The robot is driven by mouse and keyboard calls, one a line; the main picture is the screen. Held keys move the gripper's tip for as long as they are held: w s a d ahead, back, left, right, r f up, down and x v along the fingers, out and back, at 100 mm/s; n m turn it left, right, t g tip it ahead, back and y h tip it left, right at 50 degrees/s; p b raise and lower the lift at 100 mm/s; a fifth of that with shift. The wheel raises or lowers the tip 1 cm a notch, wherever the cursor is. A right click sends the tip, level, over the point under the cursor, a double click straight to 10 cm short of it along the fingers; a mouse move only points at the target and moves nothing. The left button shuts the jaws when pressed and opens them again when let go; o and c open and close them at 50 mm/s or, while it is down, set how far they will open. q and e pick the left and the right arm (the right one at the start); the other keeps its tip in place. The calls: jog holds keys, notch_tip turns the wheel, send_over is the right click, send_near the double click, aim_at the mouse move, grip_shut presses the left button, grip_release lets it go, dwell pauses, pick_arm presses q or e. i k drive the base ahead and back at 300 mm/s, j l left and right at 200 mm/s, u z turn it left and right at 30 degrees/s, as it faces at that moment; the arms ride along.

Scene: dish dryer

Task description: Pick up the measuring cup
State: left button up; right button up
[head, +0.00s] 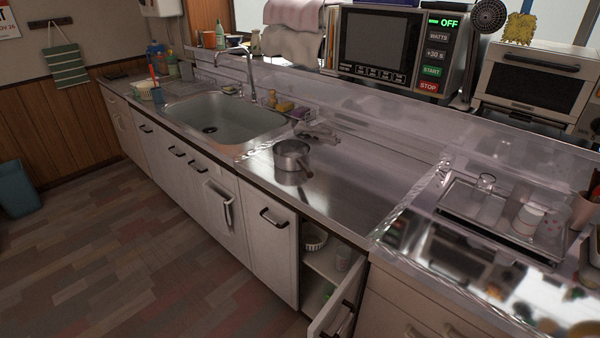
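I cannot tell for sure which item is the measuring cup. A small metal pot-like vessel with a handle (292,156) stands upright on the steel counter, right of the sink. A small clear glass (485,184) and a whitish cup-like container (529,219) stand on a tray (462,215) on the right-hand counter. A pale ribbed bowl-like item (314,240) is in the open cabinet below the counter. Neither of my grippers is in view.
A sink (215,117) with a faucet (249,72) lies to the left. A cabinet door (338,311) stands open into the floor area. A microwave (388,47) and toaster oven (535,80) stand behind. The steel counter (350,190) right of the pot is clear.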

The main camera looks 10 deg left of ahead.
aim_at(343, 253)
jog(key=j+z, duration=0.1)
jog(key=z, duration=0.5)
jog(key=i+j+z, duration=0.1)
jog(key=j+z, duration=0.5)
jog(key=j, duration=0.25)
jog(key=j+z, duration=0.15)
jog(key=j, duration=0.45)
jog(key=k+j+z, duration=0.15)
jog(key=j, duration=0.4)
jog(key=j+z, duration=0.15)
jog(key=j, duration=0.45)
jog(key=k+j, duration=0.1)
jog(key=j, duration=0.4)
jog(key=k+j, duration=0.1)
jog(key=j, duration=0.4)
jog(key=k+j, duration=0.1)
jog(key=j, duration=0.4)
jog(key=k+j, duration=0.1)
jog(key=j, duration=0.4)
